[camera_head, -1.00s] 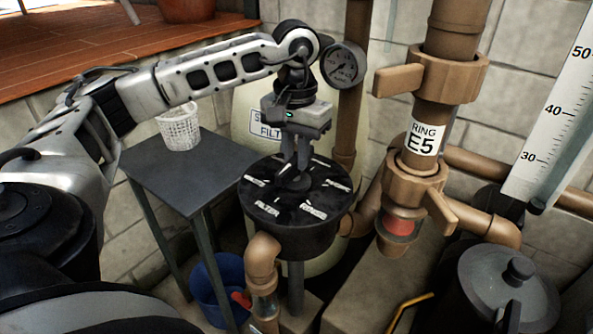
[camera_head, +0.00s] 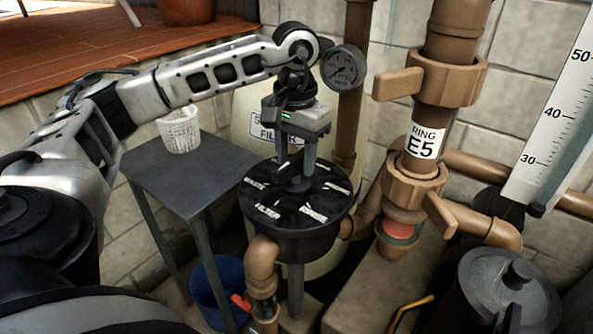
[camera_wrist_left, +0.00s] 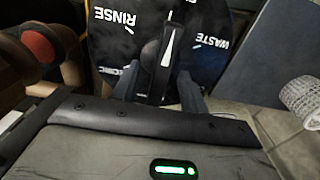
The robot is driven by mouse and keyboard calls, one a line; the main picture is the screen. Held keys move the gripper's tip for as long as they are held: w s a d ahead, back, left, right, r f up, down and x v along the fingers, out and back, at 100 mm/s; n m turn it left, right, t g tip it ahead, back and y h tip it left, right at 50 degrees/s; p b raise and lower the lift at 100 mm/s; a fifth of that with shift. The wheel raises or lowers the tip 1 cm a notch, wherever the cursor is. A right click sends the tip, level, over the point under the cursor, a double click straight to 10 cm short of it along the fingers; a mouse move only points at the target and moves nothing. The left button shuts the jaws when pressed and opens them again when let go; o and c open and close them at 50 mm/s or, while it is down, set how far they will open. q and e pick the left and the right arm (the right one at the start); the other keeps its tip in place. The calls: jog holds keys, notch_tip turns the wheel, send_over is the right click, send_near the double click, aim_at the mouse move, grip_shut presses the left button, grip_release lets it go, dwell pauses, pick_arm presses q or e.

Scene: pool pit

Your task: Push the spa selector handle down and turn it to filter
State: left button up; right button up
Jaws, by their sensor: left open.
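The spa selector valve (camera_head: 330,228) is a round black drum with white labels on its top, below my left gripper in the head view. FILTER (camera_head: 267,211) reads at its front left. The black selector handle (camera_wrist_left: 152,68) shows in the left wrist view with a white pointer mark, aimed between RINSE (camera_wrist_left: 123,12) and WASTE (camera_wrist_left: 229,47). My left gripper (camera_head: 298,178) points down over the valve's middle. It is open, with its fingers on either side of the handle; I cannot tell whether they touch it. The gripper partly hides the handle in the head view. My right gripper is not in view.
Brown pipes with valve handles (camera_head: 398,84) and a pressure gauge (camera_head: 343,67) stand behind and right. A grey table (camera_head: 185,165) with a white basket (camera_head: 179,130) is at left, a blue bucket (camera_head: 222,285) below. A dark lidded canister (camera_head: 500,290) is at front right.

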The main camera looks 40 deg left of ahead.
pick_arm(q)
notch_tip(320, 180, up, 7)
jog(key=p, duration=0.5)
jog(key=shift+f, duration=0.1)
jog(key=shift+s, duration=0.1)
